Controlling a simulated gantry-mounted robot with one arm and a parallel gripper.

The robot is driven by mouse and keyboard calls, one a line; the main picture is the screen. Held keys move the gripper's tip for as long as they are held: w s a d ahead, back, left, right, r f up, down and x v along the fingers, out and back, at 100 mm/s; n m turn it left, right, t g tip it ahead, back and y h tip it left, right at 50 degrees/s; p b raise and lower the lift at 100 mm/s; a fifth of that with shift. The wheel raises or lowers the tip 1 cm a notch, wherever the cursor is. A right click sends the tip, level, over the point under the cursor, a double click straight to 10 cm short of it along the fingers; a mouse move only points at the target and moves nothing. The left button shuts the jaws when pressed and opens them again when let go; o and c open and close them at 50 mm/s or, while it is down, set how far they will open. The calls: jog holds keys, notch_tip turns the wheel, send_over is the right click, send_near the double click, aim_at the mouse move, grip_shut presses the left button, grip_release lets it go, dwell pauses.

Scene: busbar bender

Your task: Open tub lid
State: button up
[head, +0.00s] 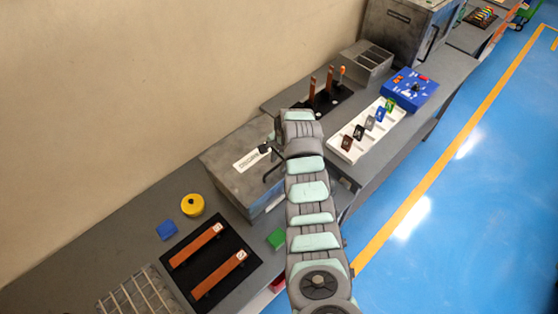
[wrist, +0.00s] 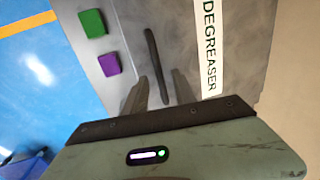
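The degreaser tub is a grey metal box with a flat grey lid (head: 228,166) and a white label strip, left of my arm in the head view. In the wrist view the lid (wrist: 245,75) fills the upper right, and its label reads "DEGREASER". A dark bar handle (wrist: 152,58) lies beside the label. My gripper (wrist: 159,88) is open, with its two fingers spread on either side of the handle's near end. I cannot tell whether the fingers touch it. The lid looks shut. In the head view my arm hides much of the gripper.
A green block (wrist: 92,22) and a purple block (wrist: 109,65) lie beside the tub. A yellow round container (head: 193,205), a blue block (head: 167,230) and a black mat (head: 230,282) with copper bars lie left. A white rack (head: 345,150) holds coloured tags beyond my arm.

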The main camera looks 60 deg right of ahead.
jog(key=shift+f, duration=0.15)
grip_shut()
dwell(0.4)
dwell(1.0)
